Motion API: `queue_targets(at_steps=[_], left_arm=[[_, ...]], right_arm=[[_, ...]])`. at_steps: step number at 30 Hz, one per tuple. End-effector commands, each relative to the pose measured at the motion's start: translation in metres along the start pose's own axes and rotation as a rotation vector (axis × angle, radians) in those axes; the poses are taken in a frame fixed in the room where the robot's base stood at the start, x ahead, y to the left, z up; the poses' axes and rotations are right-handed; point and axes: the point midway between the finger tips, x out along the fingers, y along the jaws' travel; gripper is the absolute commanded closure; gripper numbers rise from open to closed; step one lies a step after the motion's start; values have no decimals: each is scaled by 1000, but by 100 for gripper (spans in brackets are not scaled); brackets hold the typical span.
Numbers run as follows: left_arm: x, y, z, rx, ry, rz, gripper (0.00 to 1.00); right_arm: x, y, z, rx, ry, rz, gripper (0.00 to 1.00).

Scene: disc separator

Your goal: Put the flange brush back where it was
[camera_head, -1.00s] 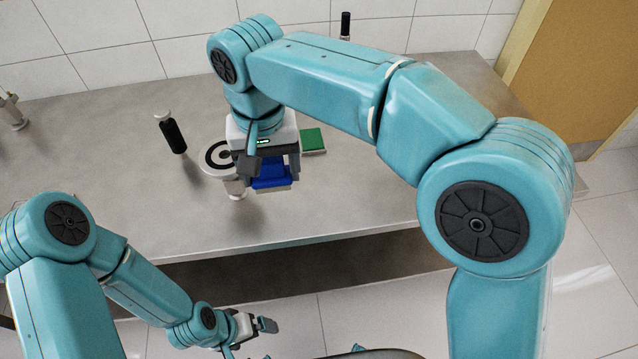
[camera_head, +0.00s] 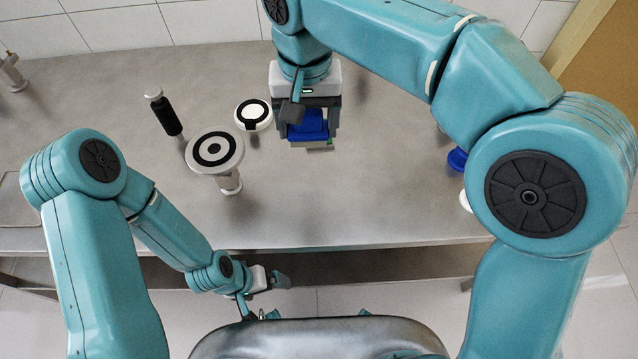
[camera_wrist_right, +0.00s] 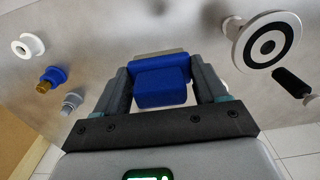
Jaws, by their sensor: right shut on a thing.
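My right gripper (camera_head: 308,132) is shut on a blue block with a pale lower edge, which I take to be the flange brush (camera_head: 310,124). It hangs over the middle of the grey bench; its height above the surface is unclear. In the right wrist view the brush (camera_wrist_right: 162,82) sits between both fingers of the right gripper (camera_wrist_right: 165,92). My left gripper (camera_head: 270,280) is low at the bench's front edge, away from the brush; its jaws are too small to read.
A white disc with black rings (camera_head: 215,150) stands on a stem left of the brush. A white-and-black round piece (camera_head: 253,114) and a black-handled tool (camera_head: 165,115) are near it. A blue fitting (camera_head: 457,159) lies right, partly behind my arm. Bench front centre (camera_head: 350,215) is clear.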

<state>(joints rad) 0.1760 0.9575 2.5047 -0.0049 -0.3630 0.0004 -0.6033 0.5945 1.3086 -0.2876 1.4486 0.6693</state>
Motion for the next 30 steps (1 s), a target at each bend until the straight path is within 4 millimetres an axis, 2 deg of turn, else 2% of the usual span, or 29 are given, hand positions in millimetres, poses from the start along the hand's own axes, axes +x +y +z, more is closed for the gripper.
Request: queue_targets(at_steps=[2,5,12,18,24,30], left_arm=[[1,0,0,0,0,0,0],[4,-1,0,0,0,0,0],[6,-2,0,0,0,0,0],[4,-2,0,0,0,0,0],[4,-1,0,0,0,0,0],[2,-1,0,0,0,0,0]], right_arm=[[5,0,1,0,0,0,57],[23,-1,4,-1,-4,3,57],[94,-2,8,-1,-5,3,57],[141,-2,8,-1,-3,2,57],[161,-1,6,0,0,1,57],[193,1,5,-1,-3,2,57]])
